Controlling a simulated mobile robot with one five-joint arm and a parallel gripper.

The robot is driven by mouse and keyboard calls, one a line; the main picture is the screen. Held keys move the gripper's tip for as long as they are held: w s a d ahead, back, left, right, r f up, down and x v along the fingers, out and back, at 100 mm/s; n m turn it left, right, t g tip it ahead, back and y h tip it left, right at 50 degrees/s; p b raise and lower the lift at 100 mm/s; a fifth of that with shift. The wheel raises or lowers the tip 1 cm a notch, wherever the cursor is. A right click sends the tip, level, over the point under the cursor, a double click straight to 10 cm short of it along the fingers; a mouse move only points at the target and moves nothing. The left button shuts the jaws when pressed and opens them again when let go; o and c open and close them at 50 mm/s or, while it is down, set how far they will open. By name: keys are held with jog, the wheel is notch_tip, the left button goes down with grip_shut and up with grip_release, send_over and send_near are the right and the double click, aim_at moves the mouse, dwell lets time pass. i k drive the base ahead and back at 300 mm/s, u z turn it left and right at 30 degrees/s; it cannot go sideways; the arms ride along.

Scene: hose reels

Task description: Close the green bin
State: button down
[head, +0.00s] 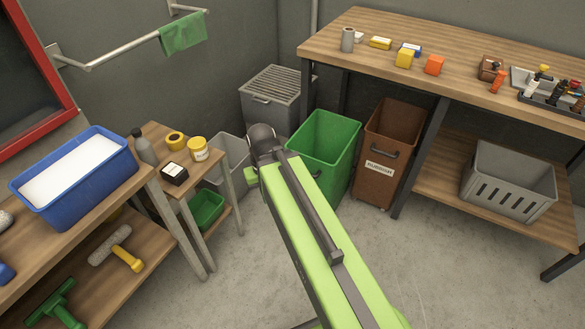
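The tall green bin (338,166) stands on the floor in the middle, left of a brown bin (383,165). Its top is open and I look down into its empty-looking inside. No lid shows clearly on it. My green arm reaches up from the bottom right and covers the bin's lower left part. The arm's dark joint is just left of the bin in the picture. My gripper is hidden behind the arm, so its fingers and any contact with the bin cannot be seen.
A workbench (345,39) with small items runs along the back right, with a grey crate (507,182) on its lower shelf. A grey slatted box (272,93) stands behind. Shelves with a blue tub (76,177) and small green box (205,209) are left. Floor at front right is clear.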

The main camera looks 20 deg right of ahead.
aim_at(327, 143)
jog(key=z, duration=0.8)
jog(key=k, duration=0.15)
jog(key=u, duration=3.05)
jog(key=k, duration=0.95)
jog(key=z, duration=1.1)
jog(key=i, duration=1.05)
jog(key=u, duration=0.1)
